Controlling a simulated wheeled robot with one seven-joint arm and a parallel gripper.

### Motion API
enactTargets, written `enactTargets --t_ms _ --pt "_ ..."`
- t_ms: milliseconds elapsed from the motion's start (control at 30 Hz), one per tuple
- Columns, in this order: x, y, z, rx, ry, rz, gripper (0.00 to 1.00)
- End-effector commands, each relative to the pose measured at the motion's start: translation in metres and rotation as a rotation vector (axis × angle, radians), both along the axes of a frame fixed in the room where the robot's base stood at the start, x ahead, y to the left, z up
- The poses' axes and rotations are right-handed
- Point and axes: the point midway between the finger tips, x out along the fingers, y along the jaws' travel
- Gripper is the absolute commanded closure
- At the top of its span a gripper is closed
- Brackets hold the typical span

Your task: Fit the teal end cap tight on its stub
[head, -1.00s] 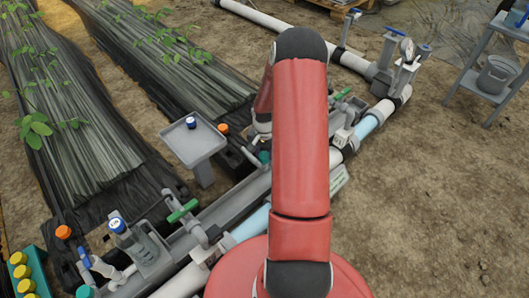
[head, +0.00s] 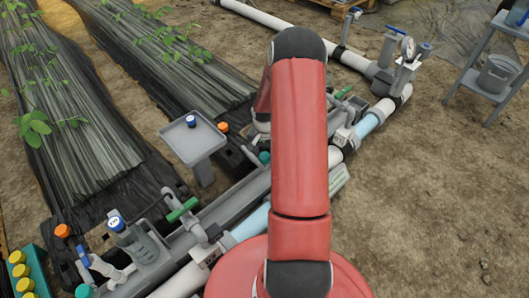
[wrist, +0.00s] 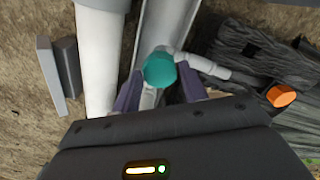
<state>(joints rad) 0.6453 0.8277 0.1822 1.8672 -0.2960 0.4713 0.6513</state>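The teal end cap (wrist: 160,70) is in the wrist view, between the tips of the two fingers of my gripper (wrist: 159,76). The fingertips flank it closely on both sides; whether they press on it is unclear. A grey pipe elbow (wrist: 206,64) runs right from beside the cap. The cap hides the stub under it, so its seating cannot be judged. In the head view a teal cap (head: 264,157) shows left of my arm, and my arm hides the fingers.
A grey tray on a post (head: 193,140) holds a blue-topped item (head: 191,121). An orange cap (wrist: 281,95) lies to the right in the wrist view. A green-handled valve (head: 182,209) stands on the skid. A grey shelf stand (head: 489,70) is at far right.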

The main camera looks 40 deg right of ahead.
Motion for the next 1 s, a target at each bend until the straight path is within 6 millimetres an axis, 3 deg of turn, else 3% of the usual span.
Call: enactTargets --t_ms 1000 --pt "-0.0001 -0.0005 -0.0073 0.000 0.000 -0.001 0.57"
